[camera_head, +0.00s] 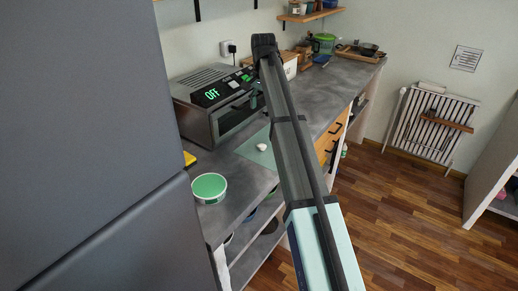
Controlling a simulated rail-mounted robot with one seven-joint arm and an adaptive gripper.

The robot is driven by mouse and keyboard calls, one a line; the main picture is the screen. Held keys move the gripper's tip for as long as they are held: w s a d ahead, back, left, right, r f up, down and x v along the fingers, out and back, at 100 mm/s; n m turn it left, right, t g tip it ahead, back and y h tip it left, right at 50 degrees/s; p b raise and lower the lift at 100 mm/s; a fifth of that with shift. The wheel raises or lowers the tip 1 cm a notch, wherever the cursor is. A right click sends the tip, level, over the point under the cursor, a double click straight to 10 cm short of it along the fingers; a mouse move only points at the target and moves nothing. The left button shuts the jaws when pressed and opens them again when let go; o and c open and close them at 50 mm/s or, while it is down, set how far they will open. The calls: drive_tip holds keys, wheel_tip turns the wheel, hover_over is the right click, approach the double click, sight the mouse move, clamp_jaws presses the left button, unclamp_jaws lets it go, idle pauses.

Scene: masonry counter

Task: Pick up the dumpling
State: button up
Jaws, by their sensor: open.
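A small whitish lump (261,147), likely the dumpling, lies on a pale green mat (250,154) on the grey counter, just left of my arm. It is too small to make out in detail. My arm rises from the lower right across the counter to a dark joint near the back wall.
An oven (220,103) reading OFF stands left of the mat. A green-topped round container (209,188) sits near the counter's front left. A tall grey cabinet (85,140) blocks the left. Jars, a green pot (324,43) and a wooden tray (357,52) stand at the far end.

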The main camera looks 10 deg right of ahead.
drive_tip(key=p, duration=0.2)
hover_over(262, 145)
drive_tip(key=f, duration=1.1)
drive_tip(key=shift+w+d+f, duration=0.1)
drive_tip(key=shift+w+f, duration=0.1)
drive_tip(key=shift+w, duration=0.1)
drive_tip(key=shift+s+f+p, duration=0.1)
drive_tip(key=shift+f+p, duration=1)
drive_tip(key=shift+f, duration=1.55)
drive_tip(key=c, duration=1)
